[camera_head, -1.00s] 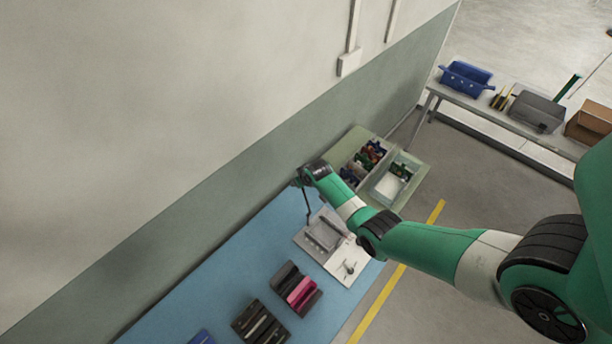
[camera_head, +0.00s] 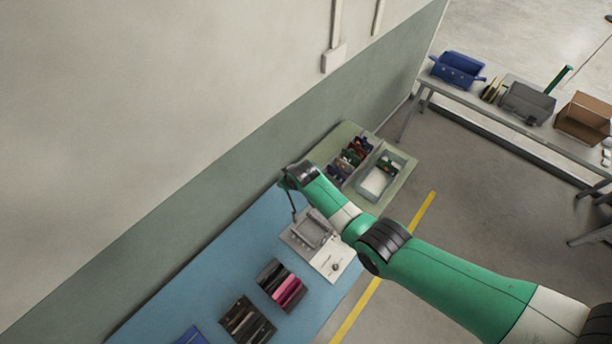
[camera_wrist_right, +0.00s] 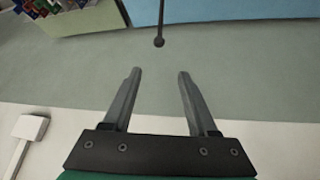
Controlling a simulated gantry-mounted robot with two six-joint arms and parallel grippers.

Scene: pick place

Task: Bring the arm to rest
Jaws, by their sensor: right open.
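My right arm, green and white, reaches in from the right in the head view. Its gripper (camera_head: 286,184) is at the wall side of the blue table (camera_head: 215,270), and its fingers are hard to make out there. In the right wrist view my right gripper (camera_wrist_right: 159,72) is open, with nothing between its two grey fingers. A thin dark rod with a ball end (camera_wrist_right: 159,42) lies beyond the fingertips, apart from them. My left gripper is not in view.
A white board with a grey fixture (camera_head: 312,232) sits below the gripper. Dark trays (camera_head: 282,286) lie farther down the table. Bins of coloured parts (camera_head: 350,158) stand beyond the arm. The wall (camera_head: 200,190) is close to the gripper. A bench (camera_head: 480,108) holds several containers.

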